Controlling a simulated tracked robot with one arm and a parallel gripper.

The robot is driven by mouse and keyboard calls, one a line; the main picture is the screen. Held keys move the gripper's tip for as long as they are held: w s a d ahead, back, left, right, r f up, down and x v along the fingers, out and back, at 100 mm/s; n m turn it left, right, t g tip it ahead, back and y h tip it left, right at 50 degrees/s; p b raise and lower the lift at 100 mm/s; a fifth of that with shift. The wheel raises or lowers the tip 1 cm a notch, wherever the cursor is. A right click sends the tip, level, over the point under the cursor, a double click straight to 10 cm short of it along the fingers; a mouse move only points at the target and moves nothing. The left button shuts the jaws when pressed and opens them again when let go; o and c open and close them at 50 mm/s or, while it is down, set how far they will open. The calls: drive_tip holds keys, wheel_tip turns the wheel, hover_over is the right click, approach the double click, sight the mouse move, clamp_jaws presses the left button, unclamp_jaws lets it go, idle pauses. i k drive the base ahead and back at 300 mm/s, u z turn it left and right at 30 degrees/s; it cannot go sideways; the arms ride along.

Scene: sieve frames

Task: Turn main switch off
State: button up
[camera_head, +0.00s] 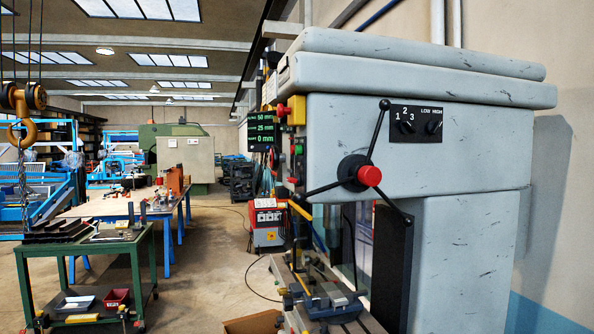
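A large grey drill press or milling machine (425,65) fills the right half of the view. On its side is a black plate (414,122) with a dial marked 1, 2, 3 and a LOW/HIGH knob. Below it is a three-spoke handle with a red hub (369,175). A yellow box with a red knob (283,109) sits on the machine's front edge. A green button (298,149) and other small controls are below it, seen edge-on. I cannot tell which control is the main switch, or its position. My gripper is not in view.
A black display (263,130) reads 50, 25 and 0 mm. A vise (331,299) is on the machine's table. A green trolley (86,262) stands at left, with a hanging hook (21,132) above it. A red welder (268,222) stands behind.

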sight(296, 180)
drive_tip(key=u, duration=0.55)
drive_tip(key=i, duration=2.8)
drive_tip(key=z, duration=0.7)
